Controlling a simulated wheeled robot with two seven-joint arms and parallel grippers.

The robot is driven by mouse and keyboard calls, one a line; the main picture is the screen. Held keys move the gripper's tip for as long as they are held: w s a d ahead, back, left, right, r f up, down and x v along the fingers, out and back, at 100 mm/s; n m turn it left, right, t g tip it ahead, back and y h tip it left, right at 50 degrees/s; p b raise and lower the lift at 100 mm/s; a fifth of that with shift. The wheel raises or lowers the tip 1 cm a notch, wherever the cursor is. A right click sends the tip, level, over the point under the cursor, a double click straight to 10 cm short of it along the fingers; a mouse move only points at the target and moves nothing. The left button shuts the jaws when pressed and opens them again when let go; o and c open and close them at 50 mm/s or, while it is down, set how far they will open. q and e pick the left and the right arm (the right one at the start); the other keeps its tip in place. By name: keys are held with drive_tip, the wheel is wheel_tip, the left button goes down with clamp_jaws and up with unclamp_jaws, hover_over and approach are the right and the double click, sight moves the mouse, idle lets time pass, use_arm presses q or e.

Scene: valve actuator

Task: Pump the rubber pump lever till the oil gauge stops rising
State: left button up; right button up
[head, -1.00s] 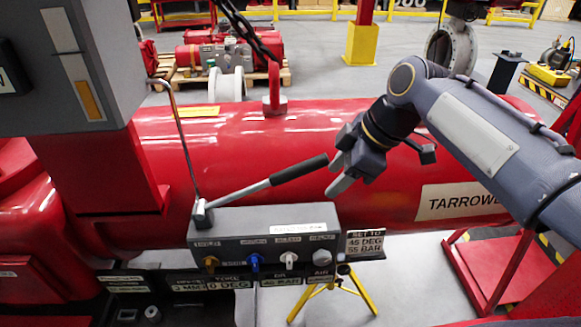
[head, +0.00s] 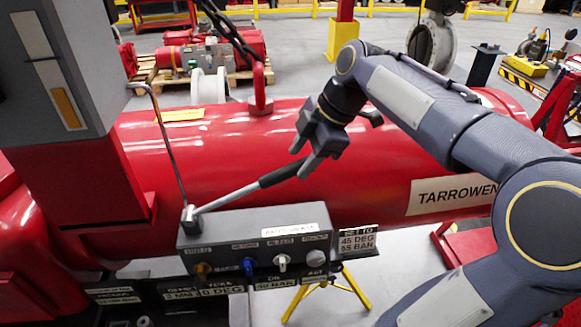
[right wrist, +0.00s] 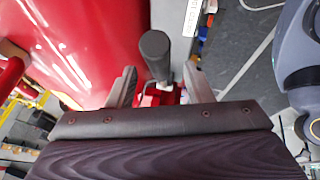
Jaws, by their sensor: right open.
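The pump lever (head: 280,174) has a black rubber grip on a silver rod and slants up to the right from a grey control box (head: 262,226). My right gripper (head: 303,156) is open at the grip's free end, its fingers on either side in the head view. In the right wrist view, the black grip (right wrist: 156,56) stands between the spread fingers of the gripper (right wrist: 160,88), with gaps on both sides. A grey housing at the left carries a narrow strip with an orange lower part (head: 67,107), which may be the oil gauge. My left gripper is out of view.
A large red cylinder (head: 370,150) lies behind the lever. A thin bent metal rod (head: 168,140) rises beside the lever's base. The box front has several knobs, including a blue one (head: 249,266). A sign (head: 357,241) sits at its right end.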

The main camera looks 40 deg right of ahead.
sight(295, 164)
drive_tip(key=shift+x, duration=2.3)
drive_tip(key=shift+w+a, duration=0.1)
drive_tip(key=shift+a, duration=0.05)
clamp_jaws()
